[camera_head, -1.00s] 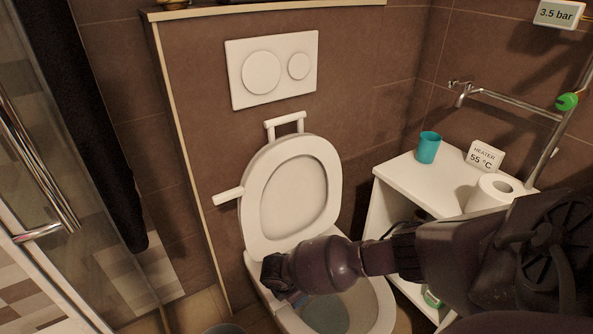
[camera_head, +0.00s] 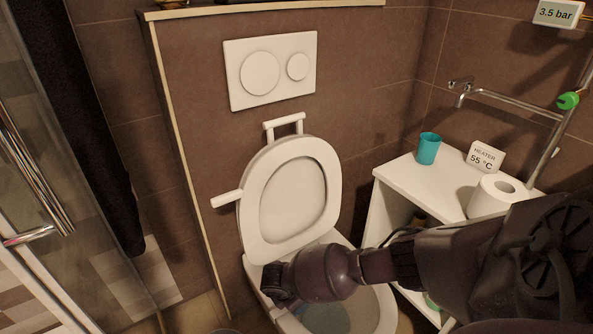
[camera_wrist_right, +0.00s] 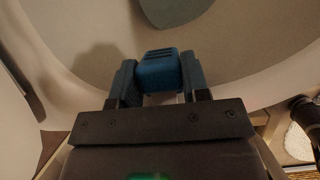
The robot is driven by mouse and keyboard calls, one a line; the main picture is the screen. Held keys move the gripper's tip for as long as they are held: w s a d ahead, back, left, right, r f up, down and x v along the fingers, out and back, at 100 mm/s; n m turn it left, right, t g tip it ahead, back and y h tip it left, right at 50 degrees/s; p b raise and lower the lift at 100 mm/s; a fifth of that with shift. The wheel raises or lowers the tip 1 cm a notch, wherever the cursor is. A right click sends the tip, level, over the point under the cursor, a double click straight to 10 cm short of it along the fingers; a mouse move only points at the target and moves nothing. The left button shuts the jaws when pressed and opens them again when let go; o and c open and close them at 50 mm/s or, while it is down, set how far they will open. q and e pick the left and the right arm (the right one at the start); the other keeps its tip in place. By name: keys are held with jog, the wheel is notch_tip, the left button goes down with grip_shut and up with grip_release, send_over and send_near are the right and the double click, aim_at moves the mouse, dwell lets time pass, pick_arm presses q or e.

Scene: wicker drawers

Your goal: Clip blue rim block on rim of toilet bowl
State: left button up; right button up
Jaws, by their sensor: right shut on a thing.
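The toilet bowl (camera_head: 383,308) stands below centre in the head view, its lid (camera_head: 322,190) raised against the wall. My right arm reaches over it from the right. In the right wrist view my right gripper (camera_wrist_right: 160,78) is shut on the blue rim block (camera_wrist_right: 161,68), which sits between its two fingers. The bowl's pale rim (camera_wrist_right: 262,94) curves behind and beside the fingers. I cannot tell whether the block touches the rim. In the head view my arm hides the block and part of the bowl. My left gripper is not in view.
A white shelf unit (camera_head: 398,180) on the right carries a teal cup (camera_head: 428,148), a heater sign (camera_head: 485,157) and a paper roll (camera_head: 492,196). A glass door with a metal handle (camera_head: 30,236) is at far left.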

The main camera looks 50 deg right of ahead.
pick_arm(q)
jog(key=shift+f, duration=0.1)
pick_arm(e)
jog(key=shift+f, duration=0.4)
jog(key=o, duration=1)
jog(key=p+v, duration=0.3)
jog(key=v, duration=0.6)
jog(key=shift+w+r+p, duration=0.2)
jog(key=shift+r+p, duration=0.15)
jog(key=shift+r, duration=0.05)
jog(key=shift+a+r, duration=0.2)
jog(key=shift+r, duration=0.3)
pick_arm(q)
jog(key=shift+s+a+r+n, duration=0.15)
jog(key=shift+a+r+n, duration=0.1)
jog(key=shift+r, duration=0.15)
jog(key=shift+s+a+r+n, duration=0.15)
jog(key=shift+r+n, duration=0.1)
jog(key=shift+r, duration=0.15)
pick_arm(e)
jog(key=shift+s+a, duration=0.1)
